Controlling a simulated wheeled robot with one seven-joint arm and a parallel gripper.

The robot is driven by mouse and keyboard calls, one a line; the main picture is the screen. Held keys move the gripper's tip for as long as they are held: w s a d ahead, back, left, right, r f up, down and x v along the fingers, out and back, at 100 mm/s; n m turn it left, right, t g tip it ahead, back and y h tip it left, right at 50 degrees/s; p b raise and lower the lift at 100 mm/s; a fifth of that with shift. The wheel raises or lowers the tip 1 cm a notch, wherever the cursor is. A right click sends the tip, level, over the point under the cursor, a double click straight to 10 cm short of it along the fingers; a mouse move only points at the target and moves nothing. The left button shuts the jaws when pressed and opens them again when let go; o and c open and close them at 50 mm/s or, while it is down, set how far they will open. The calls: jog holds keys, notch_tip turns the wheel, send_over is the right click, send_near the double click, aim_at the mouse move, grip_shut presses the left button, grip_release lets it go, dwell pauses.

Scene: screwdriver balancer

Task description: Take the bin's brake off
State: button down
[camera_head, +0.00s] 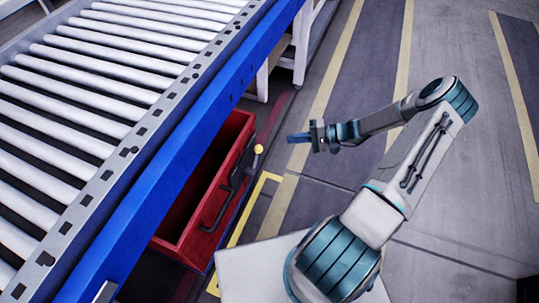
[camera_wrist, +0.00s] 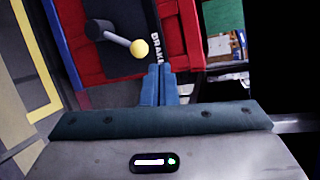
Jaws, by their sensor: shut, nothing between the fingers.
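The red bin (camera_head: 217,180) stands on the floor, partly hidden under the conveyor's blue side rail. Its brake lever ends in a yellow ball knob (camera_head: 258,149) at the bin's upper edge. In the wrist view the yellow knob (camera_wrist: 139,48) sits on a grey rod that runs from a dark round pivot (camera_wrist: 98,29), beside a dark strip lettered "BRAKE" (camera_wrist: 156,42). My gripper (camera_head: 290,138) is to the right of the knob and apart from it in the head view. In the wrist view its blue fingers (camera_wrist: 158,72) are shut together and empty, just below the knob.
The roller conveyor (camera_head: 110,95) with a blue rail (camera_head: 185,125) fills the left side and overhangs the bin. A black handle (camera_head: 215,208) is on the bin's front. Yellow floor lines (camera_head: 322,85) run nearby. The floor to the right is open.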

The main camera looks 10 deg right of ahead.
jog(key=w+d+f+m+t+b, duration=0.1)
jog(key=d+f+m+t+b, duration=0.2)
jog(key=f, duration=0.6)
jog(key=t, duration=0.2)
jog(key=shift+w+d+f+t+y, duration=0.2)
jog(key=shift+w+d+t+y, duration=0.1)
jog(key=shift+w+t, duration=0.1)
jog(key=shift+a, duration=0.1)
jog(key=w+a+r+b, duration=0.1)
jog(key=a+b, duration=0.3)
jog(key=a, duration=0.7)
jog(key=shift+w+b, duration=0.35)
jog(key=shift+w, duration=0.55)
jog(key=shift+r, duration=0.15)
